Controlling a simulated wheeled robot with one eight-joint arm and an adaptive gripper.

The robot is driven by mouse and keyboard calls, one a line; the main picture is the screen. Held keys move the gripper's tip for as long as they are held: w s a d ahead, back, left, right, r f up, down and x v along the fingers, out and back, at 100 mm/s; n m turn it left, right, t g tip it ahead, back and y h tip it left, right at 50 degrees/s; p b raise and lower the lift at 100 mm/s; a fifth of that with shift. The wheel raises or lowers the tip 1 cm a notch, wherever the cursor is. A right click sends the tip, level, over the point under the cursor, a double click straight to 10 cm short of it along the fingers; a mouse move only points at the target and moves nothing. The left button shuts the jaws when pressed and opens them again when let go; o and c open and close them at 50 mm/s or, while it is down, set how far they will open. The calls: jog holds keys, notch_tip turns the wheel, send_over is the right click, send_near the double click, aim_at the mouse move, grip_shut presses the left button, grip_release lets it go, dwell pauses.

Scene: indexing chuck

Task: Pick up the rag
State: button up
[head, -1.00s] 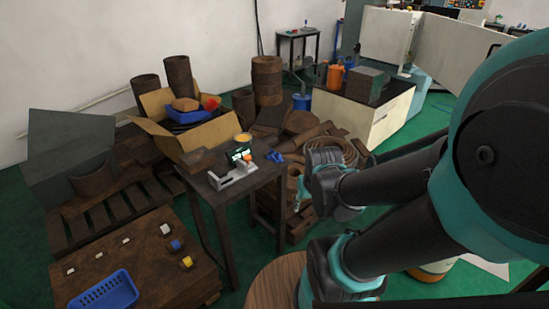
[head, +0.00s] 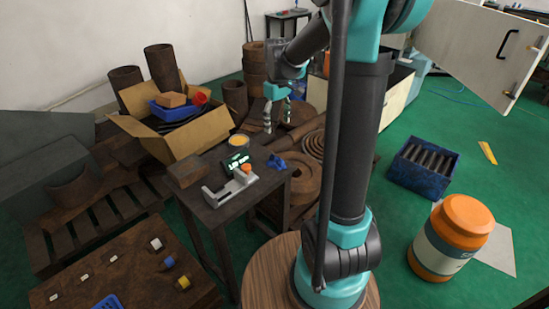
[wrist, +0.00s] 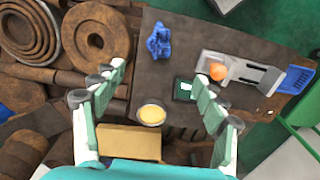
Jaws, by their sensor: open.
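A small crumpled blue thing, apparently the rag (head: 277,161), lies on the dark small table (head: 232,208) near its back right edge. In the wrist view the rag (wrist: 160,42) sits near the top middle, on the bare tabletop. My gripper (head: 277,118) is above and behind the table in the head view, pointing down. In the wrist view its fingers (wrist: 160,75) are spread wide with nothing between them. The rag appears beyond the fingertips, apart from them.
Near the rag stand a tin with yellow contents (head: 239,140), a green device (head: 237,160) and a grey fixture with an orange knob (head: 230,191). A brown block (head: 186,172) is at the table's left. Brown rings and pipes (head: 300,177) are piled behind.

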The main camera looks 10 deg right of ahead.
aim_at(276, 158)
notch_tip(276, 158, down, 17)
jog(key=shift+w+a+f, duration=0.1)
jog(key=shift+w+f, duration=0.05)
dwell(0.6)
jog(key=c, duration=1.3)
jog(key=shift+o, duration=0.2)
notch_tip(276, 158, up, 20)
jog(key=shift+r, duration=0.1)
